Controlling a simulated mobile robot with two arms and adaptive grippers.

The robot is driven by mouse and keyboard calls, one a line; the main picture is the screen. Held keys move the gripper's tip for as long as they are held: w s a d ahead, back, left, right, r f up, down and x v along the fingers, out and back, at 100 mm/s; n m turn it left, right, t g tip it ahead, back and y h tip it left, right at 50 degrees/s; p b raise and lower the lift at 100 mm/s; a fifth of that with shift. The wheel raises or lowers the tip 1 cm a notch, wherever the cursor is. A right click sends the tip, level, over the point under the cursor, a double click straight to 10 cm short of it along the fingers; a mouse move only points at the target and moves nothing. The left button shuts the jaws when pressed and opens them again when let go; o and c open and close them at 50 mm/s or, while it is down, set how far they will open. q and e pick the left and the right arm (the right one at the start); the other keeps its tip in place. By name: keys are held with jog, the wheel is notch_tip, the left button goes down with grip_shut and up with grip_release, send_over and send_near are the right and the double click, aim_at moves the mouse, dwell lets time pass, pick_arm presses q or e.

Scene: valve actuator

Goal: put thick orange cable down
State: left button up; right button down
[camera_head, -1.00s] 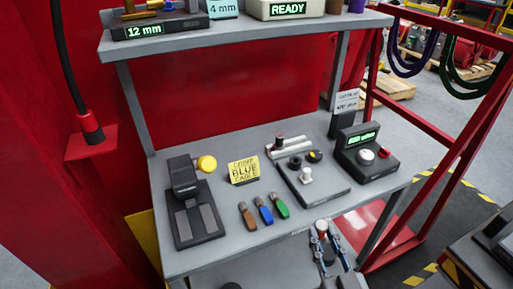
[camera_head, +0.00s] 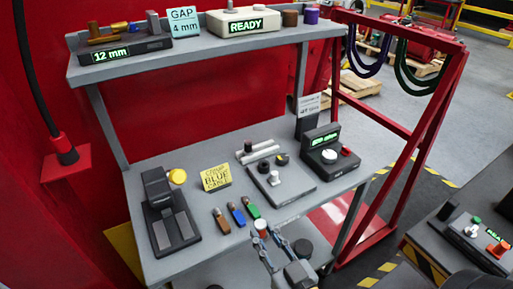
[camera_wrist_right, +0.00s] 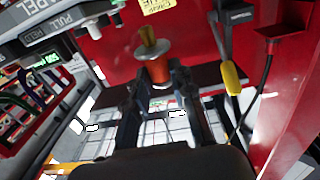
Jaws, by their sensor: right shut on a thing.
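My right gripper (camera_head: 264,238) is at the front edge of the grey workbench (camera_head: 190,262), to the right of and a little below three small tools with brown, blue and green handles. That piece has a brass-coloured tip (camera_wrist_right: 148,37). In the head view only its small reddish and pale end (camera_head: 260,226) shows. Whether it touches the bench cannot be told. My left gripper is not in view.
The bench carries a black pedal-like device (camera_head: 170,215), a yellow sign (camera_head: 215,178), the brown (camera_head: 220,221), blue (camera_head: 237,214) and green (camera_head: 251,207) tools, a dark plate with knobs (camera_head: 285,183) and a display box (camera_head: 325,152). A shelf (camera_head: 200,57) overhangs the back. A red frame (camera_head: 400,150) stands right.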

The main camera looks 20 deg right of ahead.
jog(key=shift+a+f, duration=0.15)
jog(key=shift+f, duration=0.1)
jog(key=shift+w+r, duration=0.1)
